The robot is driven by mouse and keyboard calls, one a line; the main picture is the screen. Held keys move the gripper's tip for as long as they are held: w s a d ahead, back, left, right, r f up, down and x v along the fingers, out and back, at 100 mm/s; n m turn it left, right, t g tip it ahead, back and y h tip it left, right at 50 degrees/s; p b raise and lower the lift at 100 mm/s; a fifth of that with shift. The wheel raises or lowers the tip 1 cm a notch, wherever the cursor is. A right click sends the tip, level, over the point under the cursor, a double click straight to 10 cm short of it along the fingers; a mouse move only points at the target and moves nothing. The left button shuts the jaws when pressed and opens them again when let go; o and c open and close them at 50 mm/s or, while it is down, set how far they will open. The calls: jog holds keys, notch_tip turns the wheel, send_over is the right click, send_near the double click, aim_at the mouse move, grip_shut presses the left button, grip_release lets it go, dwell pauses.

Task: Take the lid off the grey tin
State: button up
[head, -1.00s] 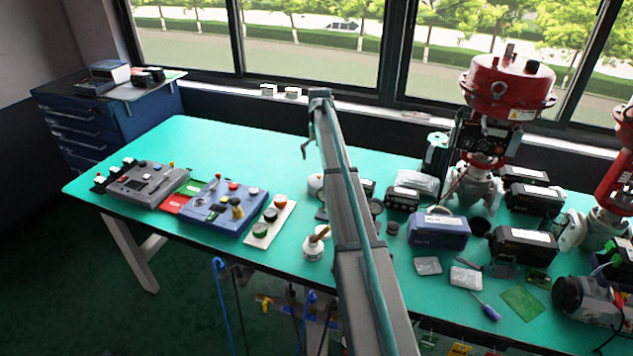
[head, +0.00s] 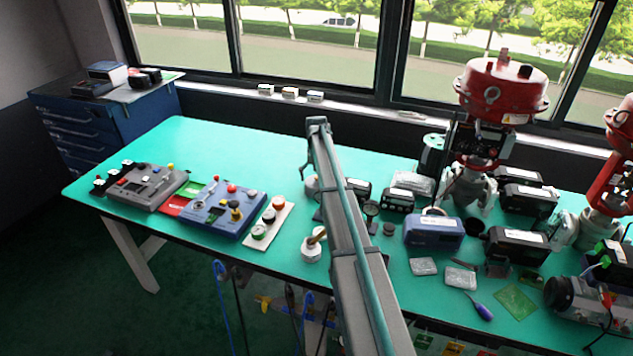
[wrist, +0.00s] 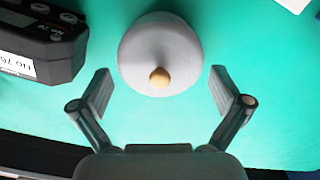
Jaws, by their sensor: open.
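The grey tin (wrist: 150,45) is round, with a pale grey lid (wrist: 185,60) and a small wooden knob (wrist: 160,77). In the wrist view it stands just beyond my gripper (wrist: 162,90), roughly centred between the fingers. My gripper is open and empty, one finger to each side, with no visible contact. In the head view the tin (head: 311,186) shows as a small grey shape left of my arm, which partly hides it.
A black device with a white label (wrist: 40,45) stands close by the left finger in the wrist view. In the head view a white pot with a brown handle (head: 312,248) and a button panel (head: 270,222) stand nearer the front edge. The table's back left is clear.

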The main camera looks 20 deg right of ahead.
jog(key=c, duration=1.4)
jog(key=shift+s, duration=0.1)
jog(key=shift+c, duration=0.7)
